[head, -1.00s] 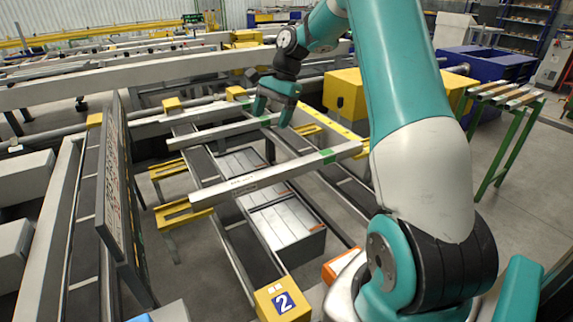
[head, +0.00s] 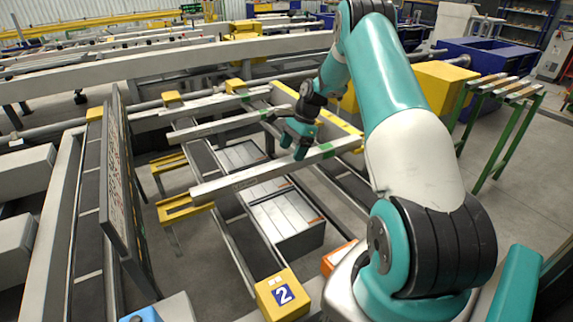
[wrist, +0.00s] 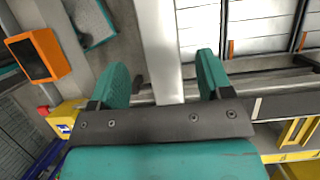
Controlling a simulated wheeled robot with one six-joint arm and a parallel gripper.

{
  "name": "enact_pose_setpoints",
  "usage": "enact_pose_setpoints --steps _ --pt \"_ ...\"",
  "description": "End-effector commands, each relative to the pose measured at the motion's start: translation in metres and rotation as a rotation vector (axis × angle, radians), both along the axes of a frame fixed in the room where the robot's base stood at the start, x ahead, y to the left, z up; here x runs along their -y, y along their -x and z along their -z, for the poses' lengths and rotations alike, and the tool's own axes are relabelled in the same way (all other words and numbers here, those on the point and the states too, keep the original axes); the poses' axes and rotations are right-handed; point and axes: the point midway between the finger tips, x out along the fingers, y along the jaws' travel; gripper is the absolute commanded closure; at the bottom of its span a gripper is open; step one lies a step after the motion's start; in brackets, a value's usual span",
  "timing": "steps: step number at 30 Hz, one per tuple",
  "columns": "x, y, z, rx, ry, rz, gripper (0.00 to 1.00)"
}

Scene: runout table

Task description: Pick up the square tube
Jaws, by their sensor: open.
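A long grey square tube (head: 245,178) with a green band near its right end lies across the supports in the head view. It also shows in the wrist view (wrist: 158,45), running up the picture between the two fingers. My gripper (head: 293,148) is at the tube's right half, with its fingers spread to either side of it. In the wrist view my gripper (wrist: 161,62) is open, and a gap shows between each finger and the tube. I cannot tell how far the fingertips reach down its sides.
A second, similar tube (head: 222,125) lies parallel behind it. Yellow brackets (head: 185,208) stand at the left ends. Grey boxes (head: 285,215) sit below between the dark rails. An upright panel (head: 118,185) is at the left.

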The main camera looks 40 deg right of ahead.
Motion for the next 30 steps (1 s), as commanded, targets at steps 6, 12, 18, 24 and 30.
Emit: enact_pose_setpoints --steps 6,12,18,24,30 --pt "-0.009 -0.003 0.021 -0.003 -0.003 -0.002 0.28" --pt "-0.017 -0.006 0.046 -0.001 -0.001 0.001 0.28" --pt "-0.018 -0.007 0.049 0.001 0.000 0.000 0.28" --pt "-0.018 -0.007 0.049 0.001 0.000 0.000 0.58" --pt "-0.018 -0.007 0.049 0.001 0.000 0.000 1.00"
